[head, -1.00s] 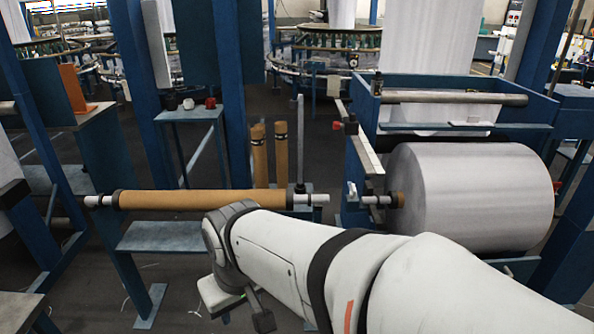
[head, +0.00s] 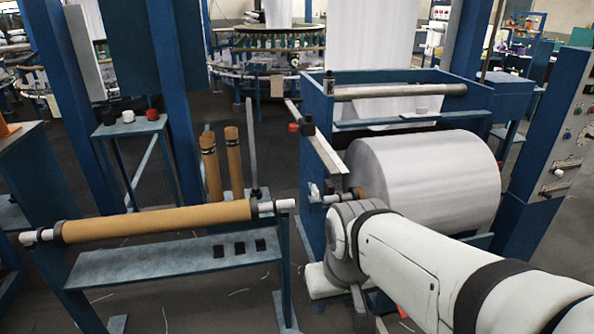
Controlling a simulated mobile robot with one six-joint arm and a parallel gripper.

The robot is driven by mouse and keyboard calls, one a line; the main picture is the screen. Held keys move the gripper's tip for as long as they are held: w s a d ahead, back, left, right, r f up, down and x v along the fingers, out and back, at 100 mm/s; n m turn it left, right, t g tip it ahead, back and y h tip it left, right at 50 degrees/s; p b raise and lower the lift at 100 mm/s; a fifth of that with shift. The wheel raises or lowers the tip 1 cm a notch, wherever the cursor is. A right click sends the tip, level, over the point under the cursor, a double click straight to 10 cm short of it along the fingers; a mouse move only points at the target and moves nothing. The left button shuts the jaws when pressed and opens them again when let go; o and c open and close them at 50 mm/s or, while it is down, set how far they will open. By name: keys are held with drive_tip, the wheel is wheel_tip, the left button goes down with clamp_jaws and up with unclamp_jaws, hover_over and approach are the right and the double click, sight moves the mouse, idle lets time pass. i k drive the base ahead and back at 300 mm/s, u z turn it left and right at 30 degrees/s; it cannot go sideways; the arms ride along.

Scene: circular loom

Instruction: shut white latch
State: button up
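A small white latch (head: 314,190) sits on the left side of the blue winder frame, at the end of the metal shaft (head: 328,199) that enters the big white fabric roll (head: 430,182). It appears to stick up above the shaft; its exact position is too small to tell. My gripper (head: 345,293) hangs below my wrist, lower and a little right of the latch and apart from it in the picture. Its fingertips are mostly hidden by the wrist, so its opening is unclear.
A brown tube on a bar (head: 155,223) spans a blue stand (head: 180,265) at left. Two brown tubes (head: 222,165) stand upright behind. A red-and-black knob (head: 300,127) sits on the rail above the latch. A control panel (head: 565,135) is at right. Dark floor shows between stand and winder.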

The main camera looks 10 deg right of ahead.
sight(313, 188)
drive_tip(key=u, duration=0.05)
drive_tip(key=i, duration=1)
drive_tip(key=z, duration=0.1)
